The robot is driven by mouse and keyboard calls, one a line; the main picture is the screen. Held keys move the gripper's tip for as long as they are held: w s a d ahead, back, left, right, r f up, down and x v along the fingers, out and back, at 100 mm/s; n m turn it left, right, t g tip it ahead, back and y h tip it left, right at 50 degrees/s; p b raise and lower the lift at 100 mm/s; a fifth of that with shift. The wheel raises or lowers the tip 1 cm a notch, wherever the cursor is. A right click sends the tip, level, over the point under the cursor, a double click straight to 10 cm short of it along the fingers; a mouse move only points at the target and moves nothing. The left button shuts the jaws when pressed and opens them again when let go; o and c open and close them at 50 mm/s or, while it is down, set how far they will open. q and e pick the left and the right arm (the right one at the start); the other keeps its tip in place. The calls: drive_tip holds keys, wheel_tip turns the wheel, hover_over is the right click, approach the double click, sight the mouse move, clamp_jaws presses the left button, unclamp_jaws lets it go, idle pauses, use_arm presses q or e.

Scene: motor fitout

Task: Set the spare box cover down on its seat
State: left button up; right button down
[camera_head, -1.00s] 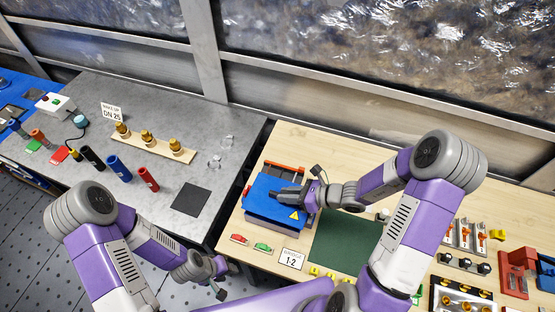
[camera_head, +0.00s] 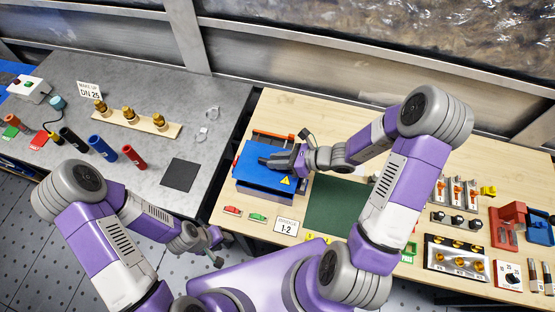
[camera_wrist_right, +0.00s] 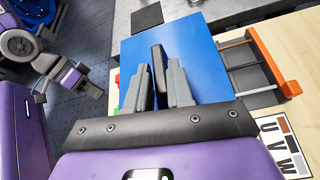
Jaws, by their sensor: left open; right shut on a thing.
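The blue box cover (camera_head: 262,178) with a yellow warning triangle lies flat over the dark box (camera_head: 272,139) on the wooden bench. It also fills the middle of the right wrist view (camera_wrist_right: 205,55). My right gripper (camera_head: 275,161) is shut on the cover, with its fingers (camera_wrist_right: 160,85) at the cover's top side. The box's back part with an orange bar stays uncovered. The cover hides the seat, so I cannot tell whether it touches. My left gripper (camera_head: 217,248) is open and empty, low in front of the benches, well away from the cover.
A dark green mat (camera_head: 335,207) lies right of the box. A red part (camera_head: 232,211), a green part (camera_head: 257,217) and a "1-2" card (camera_head: 286,227) lie in front. The grey bench (camera_head: 150,80) on the left carries several cylinders and brass fittings.

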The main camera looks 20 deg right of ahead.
drive_tip(key=shift+f+b, duration=1.65)
drive_tip(key=shift+f, duration=0.4)
drive_tip(key=shift+b, duration=0.3)
drive_tip(key=shift+f+b, duration=0.75)
drive_tip(key=shift+f, duration=0.05)
drive_tip(key=c, duration=0.9)
unclamp_jaws()
drive_tip(key=shift+p+v, duration=0.6)
drive_tip(key=shift+v, duration=3.2)
